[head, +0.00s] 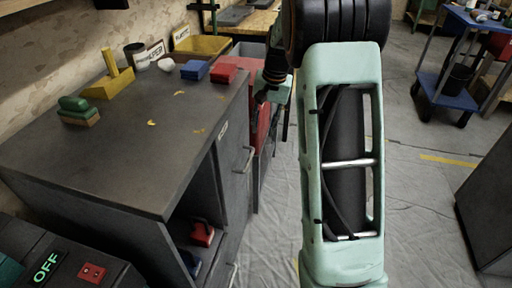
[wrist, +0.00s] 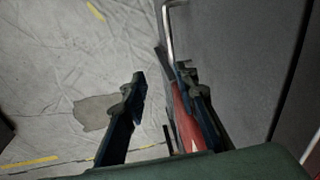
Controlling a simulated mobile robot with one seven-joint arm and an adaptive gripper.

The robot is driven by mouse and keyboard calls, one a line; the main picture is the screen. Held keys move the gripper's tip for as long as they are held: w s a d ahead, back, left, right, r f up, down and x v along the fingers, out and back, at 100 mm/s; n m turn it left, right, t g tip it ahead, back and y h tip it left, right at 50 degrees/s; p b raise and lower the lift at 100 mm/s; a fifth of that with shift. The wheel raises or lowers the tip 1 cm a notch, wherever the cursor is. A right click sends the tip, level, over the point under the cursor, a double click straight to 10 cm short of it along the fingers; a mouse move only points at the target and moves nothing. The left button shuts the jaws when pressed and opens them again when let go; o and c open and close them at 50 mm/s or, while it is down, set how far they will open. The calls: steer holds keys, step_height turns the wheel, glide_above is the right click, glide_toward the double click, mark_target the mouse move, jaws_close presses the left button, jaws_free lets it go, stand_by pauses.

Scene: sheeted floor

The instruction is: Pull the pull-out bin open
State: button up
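A grey cabinet front (head: 234,160) with metal bar handles faces the aisle; I cannot tell for certain which panel is the pull-out bin. One handle (head: 247,160) shows beside the worktop edge. In the wrist view a bar handle (wrist: 168,30) stands out from a grey panel (wrist: 235,60), ahead of my fingers. My gripper (wrist: 162,92) is open, its two dark fingers apart with nothing between them. The right finger is close to the panel and overlaps a red surface (wrist: 186,128); contact cannot be told.
An open shelf below holds a red item (head: 202,232). A blue cart (head: 445,83) stands at right. The sheeted floor (head: 420,200) is clear.

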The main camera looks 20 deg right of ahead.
mark_target(250, 158)
steer(key=shift+m+y, duration=0.3)
steer(key=shift+m, duration=0.3)
steer(key=a+f+b, duration=0.1)
steer(key=f, duration=0.3)
steer(key=a+f+b, duration=0.1)
steer(key=f, duration=0.3)
steer(key=w+a+f+b, duration=0.1)
steer(key=a+f, duration=0.1)
steer(key=f, duration=0.2)
jaws_close()
